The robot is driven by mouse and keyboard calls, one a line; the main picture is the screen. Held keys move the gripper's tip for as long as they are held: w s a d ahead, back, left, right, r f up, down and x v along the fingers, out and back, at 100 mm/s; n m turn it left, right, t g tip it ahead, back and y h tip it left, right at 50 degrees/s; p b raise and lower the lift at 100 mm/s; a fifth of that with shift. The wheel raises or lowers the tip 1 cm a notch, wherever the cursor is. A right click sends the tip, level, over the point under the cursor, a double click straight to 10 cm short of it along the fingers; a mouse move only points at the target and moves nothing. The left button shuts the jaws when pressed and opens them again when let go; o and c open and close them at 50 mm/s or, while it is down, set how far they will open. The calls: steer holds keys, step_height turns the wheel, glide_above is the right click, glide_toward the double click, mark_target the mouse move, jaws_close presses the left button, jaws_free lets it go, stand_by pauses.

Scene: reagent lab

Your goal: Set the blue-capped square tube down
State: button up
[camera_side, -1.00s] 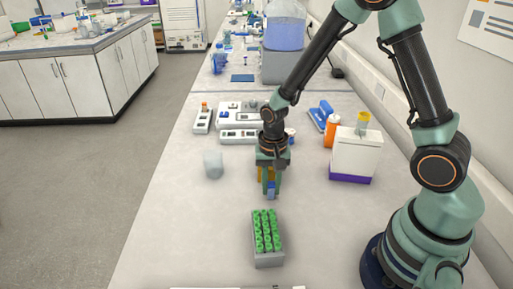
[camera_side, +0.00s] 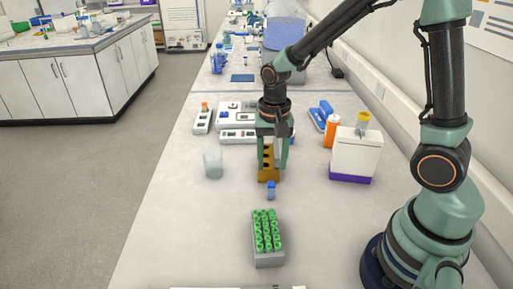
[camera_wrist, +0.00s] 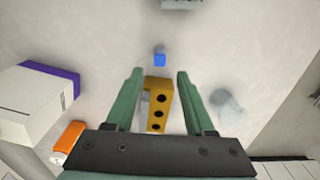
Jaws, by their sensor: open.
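The blue-capped square tube (camera_side: 271,191) stands on the bare bench, seemingly upright, between the orange rack and the green-capped tubes. In the wrist view its blue cap (camera_wrist: 159,60) shows just beyond my fingertips, apart from them. My gripper (camera_side: 273,163) is open and empty, raised behind the tube and over the orange rack. In the wrist view the two green fingers of my gripper (camera_wrist: 159,75) are spread wide, with the rack showing between them.
The orange rack (camera_side: 268,174) with a row of dark holes is close behind the tube. A grey rack of green-capped tubes (camera_side: 267,257) is in front. A clear beaker (camera_side: 213,164) stands left, a white-and-purple box (camera_side: 355,155) right. Bench between is clear.

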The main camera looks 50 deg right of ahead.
step_height(320, 180, up, 4)
step_height(320, 180, up, 6)
steer(key=n+t, duration=0.2)
steer(key=n, duration=0.1)
glide_above(271, 183)
steer(key=s, duration=0.2)
steer(key=s+d+r+n+t, duration=0.1)
steer(key=s+r+n+t, duration=0.2)
steer(key=s+r+n, duration=0.2)
steer(key=shift+d+n+t, duration=0.15)
steer(key=shift+n+t, duration=0.15)
steer(key=shift+n, duration=0.2)
